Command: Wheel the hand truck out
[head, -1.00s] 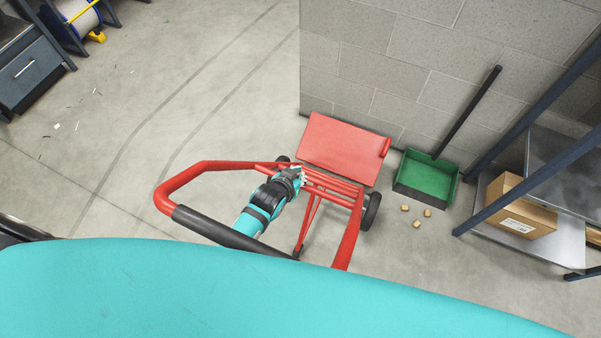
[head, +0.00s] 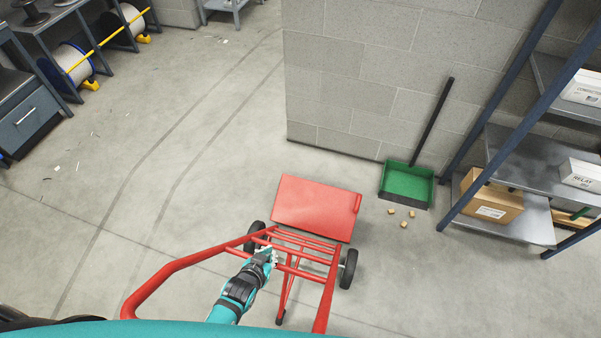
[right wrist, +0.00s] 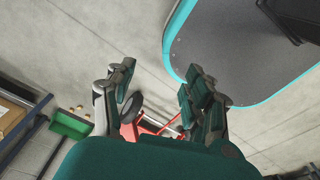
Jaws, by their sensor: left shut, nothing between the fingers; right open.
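The red hand truck (head: 325,298) stands in the lower middle of the head view, tilted back, its handle end hidden at the bottom edge. Its red toe plate (head: 312,209) faces the wall, with floor showing between them. Two black wheels flank the frame. My left gripper (head: 268,256) is shut and empty at the frame's crossbars; I cannot tell whether it touches them. My right gripper (right wrist: 160,98) shows in the right wrist view, open and empty. Part of the red truck (right wrist: 152,126) shows beyond its fingers.
A block wall (head: 370,90) ends in a corner behind the toe plate. A green dustpan (head: 407,184) with a black handle and several small blocks (head: 404,224) lie to the right. A metal shelf (head: 525,222) holds boxes. Cable reels (head: 68,62) stand upper left. The left floor is mostly clear.

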